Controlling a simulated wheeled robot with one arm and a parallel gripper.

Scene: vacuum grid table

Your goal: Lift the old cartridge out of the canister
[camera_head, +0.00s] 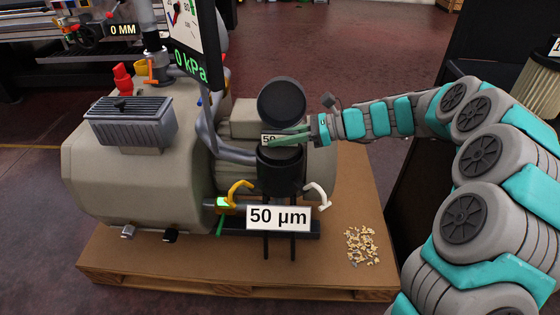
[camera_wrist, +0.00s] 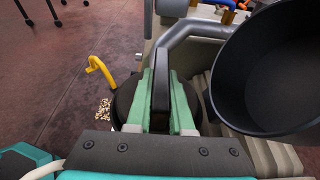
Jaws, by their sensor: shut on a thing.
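The black canister (camera_head: 279,178) stands on the front of the pump, and its round black lid (camera_head: 282,102) is swung up above it. My gripper (camera_head: 285,138) reaches in from the right over the canister mouth. In the wrist view, its green fingers (camera_wrist: 160,95) are shut on an upright black handle (camera_wrist: 161,85) above a round black top (camera_wrist: 124,100), apparently the old cartridge's. A "50" tag (camera_head: 268,140) shows partly behind the fingers in the head view. The cartridge's body is hidden, so how deep it sits is unclear. The open lid (camera_wrist: 275,70) is close on the right.
A yellow clamp (camera_head: 238,190) and a white clamp (camera_head: 318,195) stand out beside the canister, above the "50 µm" plate (camera_head: 278,217). The gauge display (camera_head: 190,66) reads 0 kPa. Chips (camera_head: 361,245) lie on the pallet (camera_head: 230,265). A pleated cartridge (camera_head: 542,82) stands at far right.

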